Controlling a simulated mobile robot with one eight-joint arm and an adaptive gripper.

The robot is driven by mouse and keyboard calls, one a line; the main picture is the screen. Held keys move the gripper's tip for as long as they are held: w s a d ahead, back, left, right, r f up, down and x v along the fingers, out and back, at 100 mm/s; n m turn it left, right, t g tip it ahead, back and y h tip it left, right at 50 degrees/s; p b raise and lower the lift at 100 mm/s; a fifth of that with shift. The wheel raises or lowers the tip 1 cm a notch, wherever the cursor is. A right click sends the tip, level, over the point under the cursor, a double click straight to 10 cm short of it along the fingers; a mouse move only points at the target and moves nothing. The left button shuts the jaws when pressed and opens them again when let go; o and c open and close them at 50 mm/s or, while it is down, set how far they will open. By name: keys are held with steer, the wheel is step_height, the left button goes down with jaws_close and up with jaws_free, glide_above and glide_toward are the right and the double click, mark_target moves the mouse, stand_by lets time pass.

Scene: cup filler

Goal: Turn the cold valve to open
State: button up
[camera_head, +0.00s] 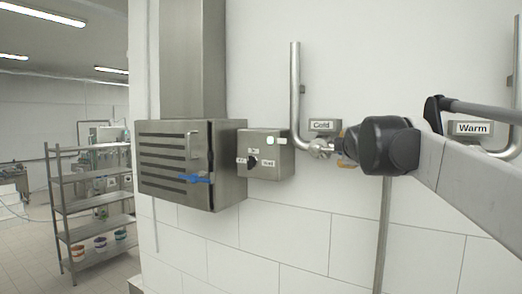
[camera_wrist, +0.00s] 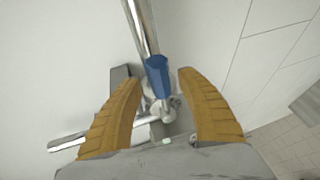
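The cold valve shows in the wrist view as a blue handle (camera_wrist: 157,78) on a silver fitting at the end of a steel pipe (camera_wrist: 141,28). In the head view the "Cold" label (camera_head: 321,125) is on the wall, with the cold pipe (camera_head: 296,95) running down to a fitting (camera_head: 320,149); the blue handle is hidden there behind my gripper. My gripper (camera_head: 346,147) is at the valve, just right of the fitting. In the wrist view its two tan fingers (camera_wrist: 158,84) are spread apart on either side of the handle, with visible gaps.
A "Warm" label (camera_head: 472,129) and pipe are at the right, partly behind my arm. Left of the valve are a control box (camera_head: 282,163) with a knob and a steel cabinet (camera_head: 228,160) with a blue lever. A shelf rack (camera_head: 60,195) stands far left.

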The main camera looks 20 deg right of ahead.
steer(key=shift+s, duration=0.1)
steer(key=shift+s, duration=0.3)
steer(key=v, duration=1.1)
steer(key=shift+a, duration=0.2)
